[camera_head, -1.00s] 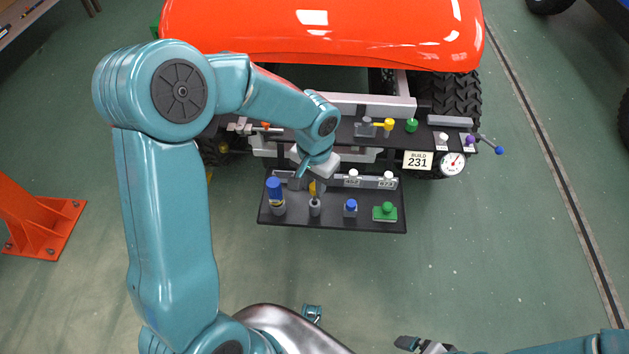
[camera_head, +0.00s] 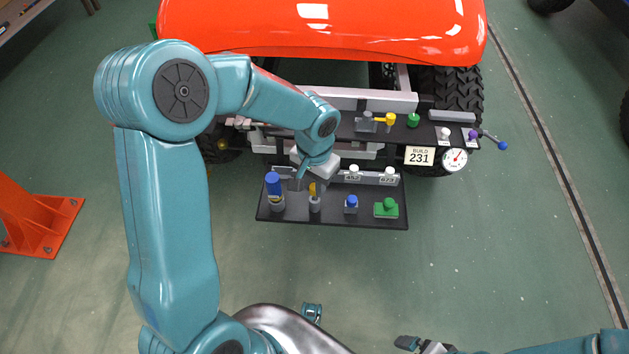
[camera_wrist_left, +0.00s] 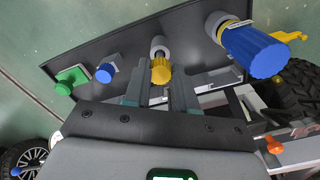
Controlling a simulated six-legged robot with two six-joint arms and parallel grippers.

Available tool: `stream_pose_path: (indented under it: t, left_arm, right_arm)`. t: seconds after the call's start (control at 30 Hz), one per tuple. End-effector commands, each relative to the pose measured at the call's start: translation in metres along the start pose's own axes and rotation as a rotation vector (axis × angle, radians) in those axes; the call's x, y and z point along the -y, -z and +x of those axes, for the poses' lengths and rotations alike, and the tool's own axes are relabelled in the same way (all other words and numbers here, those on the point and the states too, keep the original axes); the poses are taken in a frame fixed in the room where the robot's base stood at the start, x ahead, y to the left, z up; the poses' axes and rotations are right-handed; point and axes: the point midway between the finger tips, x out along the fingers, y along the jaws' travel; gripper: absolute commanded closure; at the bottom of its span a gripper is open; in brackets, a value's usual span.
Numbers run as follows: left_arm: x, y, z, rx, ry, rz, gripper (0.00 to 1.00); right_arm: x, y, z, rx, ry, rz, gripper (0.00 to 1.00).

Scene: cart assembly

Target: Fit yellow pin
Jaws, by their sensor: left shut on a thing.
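The yellow pin (camera_head: 313,189) stands at a grey round socket (camera_head: 315,205) on the dark lower shelf (camera_head: 335,220). In the wrist view its ribbed yellow head (camera_wrist_left: 160,70) lies between the two fingers of my left gripper (camera_wrist_left: 158,84), which is shut on it. A short dark shaft shows between the head and the grey socket (camera_wrist_left: 157,46). How deep the shaft sits cannot be told. In the head view my left gripper (camera_head: 308,184) reaches down over the shelf and partly hides the pin. My right gripper (camera_head: 421,346) is at the bottom edge, partly cut off.
A blue-capped post (camera_head: 273,184) stands left of the pin. A small blue knob (camera_head: 351,202) and a green block (camera_head: 386,208) are to the right. Behind is an upper shelf with a yellow handle (camera_head: 388,119), a green knob (camera_head: 413,120) and a gauge (camera_head: 454,160).

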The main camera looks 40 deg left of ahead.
Motion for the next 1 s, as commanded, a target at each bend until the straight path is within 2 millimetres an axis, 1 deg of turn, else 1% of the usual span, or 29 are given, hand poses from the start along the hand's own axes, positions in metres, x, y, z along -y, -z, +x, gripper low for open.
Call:
stream_pose_path:
  t: [0.1, 1.0]
  left_arm:
    - [0.0, 0.0, 0.005, 0.0, 0.0, 0.0, 1.0]
    - [0.0, 0.0, 0.031, 0.0, 0.0, 0.0, 1.0]
  right_arm:
    - [-0.002, 0.0, 0.004, 0.0, 0.0, 0.0, 0.0]
    - [-0.009, 0.001, 0.025, 0.0, 0.0, 0.0, 0.0]
